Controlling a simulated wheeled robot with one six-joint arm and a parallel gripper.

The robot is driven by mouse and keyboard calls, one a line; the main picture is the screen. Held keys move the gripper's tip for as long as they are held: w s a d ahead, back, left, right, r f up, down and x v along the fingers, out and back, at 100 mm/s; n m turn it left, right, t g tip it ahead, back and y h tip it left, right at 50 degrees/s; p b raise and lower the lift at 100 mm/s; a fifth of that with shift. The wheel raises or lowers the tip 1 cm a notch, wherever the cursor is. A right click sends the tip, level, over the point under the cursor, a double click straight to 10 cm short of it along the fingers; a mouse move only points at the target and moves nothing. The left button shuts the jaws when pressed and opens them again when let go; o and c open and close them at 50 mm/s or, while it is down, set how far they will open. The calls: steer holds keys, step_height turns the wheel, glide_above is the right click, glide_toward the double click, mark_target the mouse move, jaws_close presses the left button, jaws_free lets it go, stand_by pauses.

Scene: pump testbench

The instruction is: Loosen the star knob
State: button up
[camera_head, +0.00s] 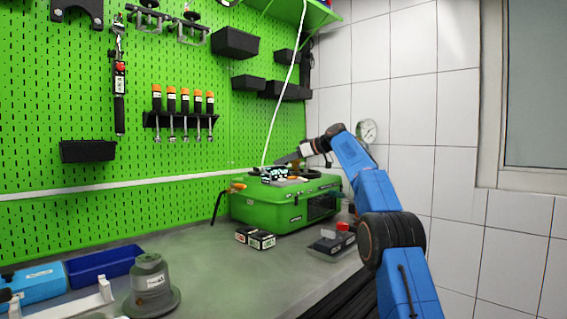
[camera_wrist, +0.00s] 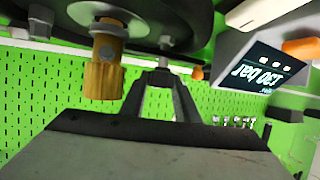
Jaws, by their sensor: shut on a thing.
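My gripper (camera_wrist: 163,72) reaches up from below in the wrist view, its two dark fingers converging at their tips. It is shut on a small grey-black part at the tips, which I take to be the star knob (camera_wrist: 165,43); its shape is mostly hidden. A brass fitting (camera_wrist: 103,75) hangs just left of the fingers. In the head view my arm reaches to the pump unit (camera_head: 285,173) on top of the green case (camera_head: 275,208). The knob is too small to make out there.
A display reading 130 bar (camera_wrist: 262,72) is right of the fingers, with an orange part (camera_wrist: 300,47) beside it. Small boxes (camera_head: 255,238) and a dark device (camera_head: 330,243) lie before the case. A round gauge (camera_head: 368,131) is near the tiled wall.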

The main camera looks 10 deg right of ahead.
steer(key=shift+f, duration=0.1)
stand_by(0.3)
steer(key=o, duration=0.8)
steer(key=shift+c, duration=0.2)
steer(key=v, duration=1.7)
steer(key=shift+d+r, duration=0.15)
steer(key=shift+r, duration=0.05)
